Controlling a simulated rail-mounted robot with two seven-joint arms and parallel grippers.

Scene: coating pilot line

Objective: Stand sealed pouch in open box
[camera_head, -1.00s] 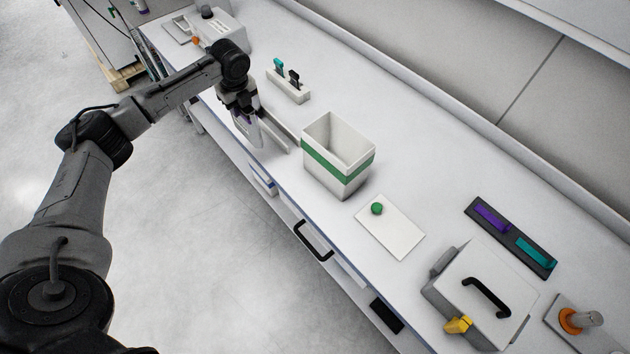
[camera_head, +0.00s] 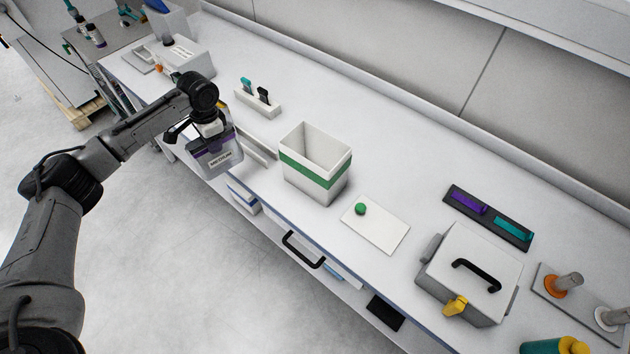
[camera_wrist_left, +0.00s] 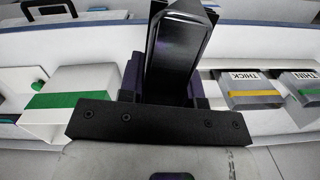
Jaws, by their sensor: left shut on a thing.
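My left gripper (camera_head: 208,130) is shut on the top of a grey pouch (camera_head: 224,164) with a purple band and a label reading MEDIUM. The pouch hangs upright in the air by the bench's front edge, left of the open box. The open box (camera_head: 308,178) is white with a green band and stands on the bench; no contents show in its visible interior. In the left wrist view the gripper's dark fingers (camera_wrist_left: 178,55) fill the middle, with purple edges beside them, and the box (camera_wrist_left: 75,88) shows at left. My right gripper is in neither view.
A low pale rack (camera_head: 257,150) stands just behind the pouch. A white card (camera_head: 380,228) with a green knob lies right of the box. A lidded case (camera_head: 462,270) stands farther right. Pouches marked THICK (camera_wrist_left: 250,98) and THIN (camera_wrist_left: 304,92) show in the left wrist view.

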